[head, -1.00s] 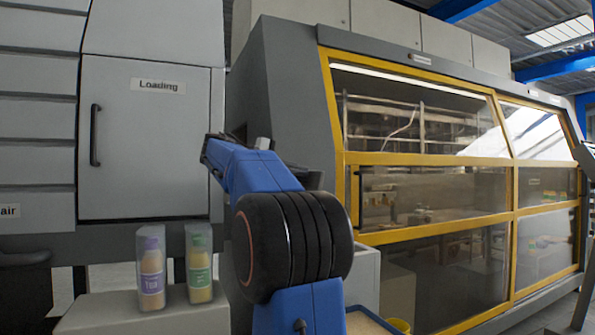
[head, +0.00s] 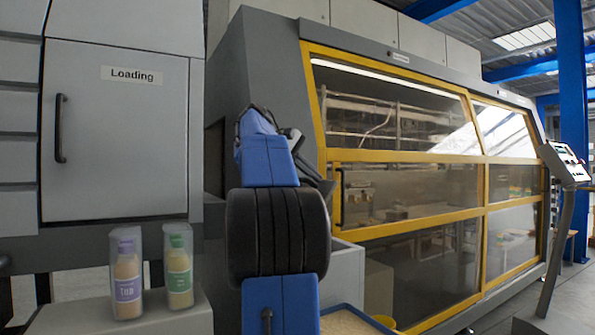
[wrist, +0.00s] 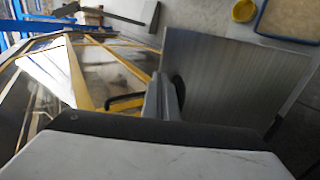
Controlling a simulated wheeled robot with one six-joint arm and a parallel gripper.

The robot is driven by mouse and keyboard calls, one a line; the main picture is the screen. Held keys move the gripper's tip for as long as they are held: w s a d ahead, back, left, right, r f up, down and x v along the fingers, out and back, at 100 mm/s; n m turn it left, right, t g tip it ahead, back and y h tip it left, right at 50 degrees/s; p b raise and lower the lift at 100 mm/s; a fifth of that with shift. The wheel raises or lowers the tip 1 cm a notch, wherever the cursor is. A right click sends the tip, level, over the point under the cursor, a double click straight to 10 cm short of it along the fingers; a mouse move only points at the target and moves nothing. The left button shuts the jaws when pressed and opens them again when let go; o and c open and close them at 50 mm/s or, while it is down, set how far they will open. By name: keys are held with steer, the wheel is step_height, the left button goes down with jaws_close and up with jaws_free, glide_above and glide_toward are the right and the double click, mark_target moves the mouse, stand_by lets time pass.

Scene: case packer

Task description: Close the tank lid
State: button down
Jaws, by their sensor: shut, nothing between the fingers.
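No tank lid can be made out for certain in either view. A pale grey box (head: 346,280) stands against the case packer, partly hidden behind my arm. In the wrist view a grey ribbed panel (wrist: 235,85) lies just to the right of my gripper (wrist: 167,88); I cannot tell whether it is part of a tank or its lid. My gripper is shut and empty, close to the panel's left edge; whether it touches is unclear. In the head view my forearm hides most of my gripper.
The case packer (head: 400,156) has yellow-framed windows. A Loading cabinet (head: 115,140) stands left. Two bottles, purple-labelled (head: 127,282) and green-labelled (head: 179,275), stand on a grey ledge. A yellow tub (wrist: 244,10) and a beige-filled tray (wrist: 290,20) are near the box. A control panel (head: 567,163) stands right.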

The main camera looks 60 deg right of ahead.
steer(key=s+d+f+t+y, duration=0.1)
steer(key=s+d+f+y, duration=0.1)
steer(key=d+f, duration=0.2)
steer(key=s+d+f+t+y, duration=0.1)
steer(key=d+f, duration=0.3)
steer(key=f, duration=0.4)
steer(key=s+d+f+t+y, duration=0.1)
steer(key=s+d+f+y, duration=0.2)
steer(key=f, duration=0.3)
steer(key=shift+s+d+f, duration=0.1)
steer(key=shift+s+d, duration=0.4)
steer(key=shift+d, duration=0.35)
steer(key=shift+f+t+y, duration=0.4)
steer(key=shift+f+y, duration=0.1)
steer(key=shift+f, duration=0.55)
steer(key=shift+r, duration=0.1)
steer(key=v, duration=1.3)
steer(key=shift+s, duration=0.1)
